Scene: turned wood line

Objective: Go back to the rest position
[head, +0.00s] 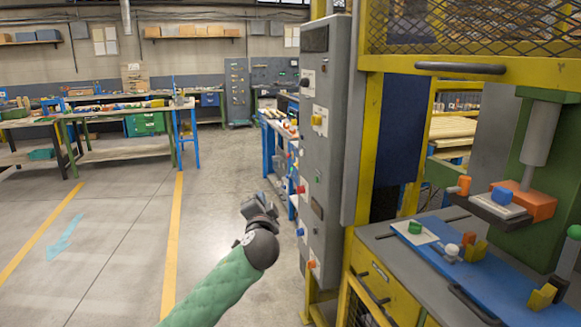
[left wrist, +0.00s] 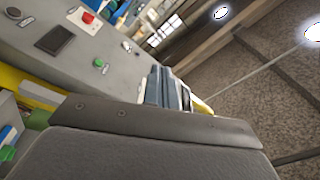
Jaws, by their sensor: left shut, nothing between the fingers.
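My left gripper (head: 262,207) is at the end of my green-sleeved arm, raised in front of the grey control cabinet (head: 323,150), a little to its left. It is shut and empty. In the left wrist view its fingers (left wrist: 168,88) show close together beyond the dark wrist housing, with the cabinet's face behind and to the left. I cannot tell the exact gap between gripper and cabinet. My right gripper is in neither view.
A yellow-framed press (head: 540,150) with a blue strip (head: 480,262) and small coloured parts stands at the right. Workbenches (head: 120,112) line the back left. The concrete floor with yellow lines (head: 173,240) is clear at the left.

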